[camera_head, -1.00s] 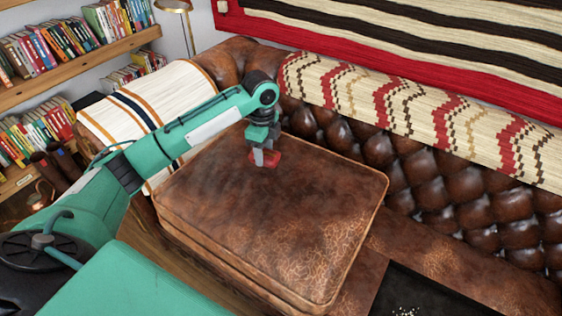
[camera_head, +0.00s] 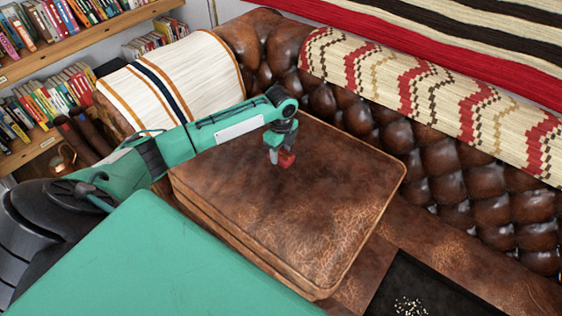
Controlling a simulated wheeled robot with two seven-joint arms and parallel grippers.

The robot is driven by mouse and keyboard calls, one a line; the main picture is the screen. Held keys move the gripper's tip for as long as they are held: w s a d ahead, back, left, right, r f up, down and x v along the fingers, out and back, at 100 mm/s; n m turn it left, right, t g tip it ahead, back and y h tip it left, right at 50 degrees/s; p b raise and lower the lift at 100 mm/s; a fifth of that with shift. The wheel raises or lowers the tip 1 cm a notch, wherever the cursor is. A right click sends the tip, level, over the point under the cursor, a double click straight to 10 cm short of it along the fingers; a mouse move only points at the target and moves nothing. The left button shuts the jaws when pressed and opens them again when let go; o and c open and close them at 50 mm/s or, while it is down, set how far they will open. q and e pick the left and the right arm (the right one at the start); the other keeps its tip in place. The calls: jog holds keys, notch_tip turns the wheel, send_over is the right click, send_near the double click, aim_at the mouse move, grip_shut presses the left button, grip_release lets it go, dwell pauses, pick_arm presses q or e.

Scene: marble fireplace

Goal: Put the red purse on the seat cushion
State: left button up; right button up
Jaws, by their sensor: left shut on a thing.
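The red purse (camera_head: 288,159) is a small red object at the tips of my left gripper (camera_head: 280,155). My left gripper points down and is shut on the purse, over the far part of the brown leather seat cushion (camera_head: 300,215). I cannot tell whether the purse touches the cushion or hangs just above it. The gripper hides part of the purse. My right gripper is not in view.
A tufted leather sofa back (camera_head: 420,150) with a patterned throw (camera_head: 440,90) runs behind the cushion. A striped blanket (camera_head: 180,80) covers the left armrest. A dark tray (camera_head: 410,290) lies at the lower right. Bookshelves (camera_head: 90,40) stand at the left. The cushion's near part is clear.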

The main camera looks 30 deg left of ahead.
aim_at(281, 159)
pick_arm(q)
notch_tip(281, 159, down, 5)
jog(key=shift+r, duration=0.15)
jog(key=shift+f, duration=0.2)
jog(key=o, duration=1)
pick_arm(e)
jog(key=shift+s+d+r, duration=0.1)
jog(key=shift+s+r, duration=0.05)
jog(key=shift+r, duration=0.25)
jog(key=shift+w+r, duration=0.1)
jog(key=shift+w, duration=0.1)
pick_arm(q)
jog(key=shift+r, duration=0.4)
notch_tip(281, 159, up, 3)
jog(key=shift+r, duration=0.1)
notch_tip(281, 159, up, 8)
jog(key=shift+r+p, duration=0.1)
jog(key=shift+p, duration=0.35)
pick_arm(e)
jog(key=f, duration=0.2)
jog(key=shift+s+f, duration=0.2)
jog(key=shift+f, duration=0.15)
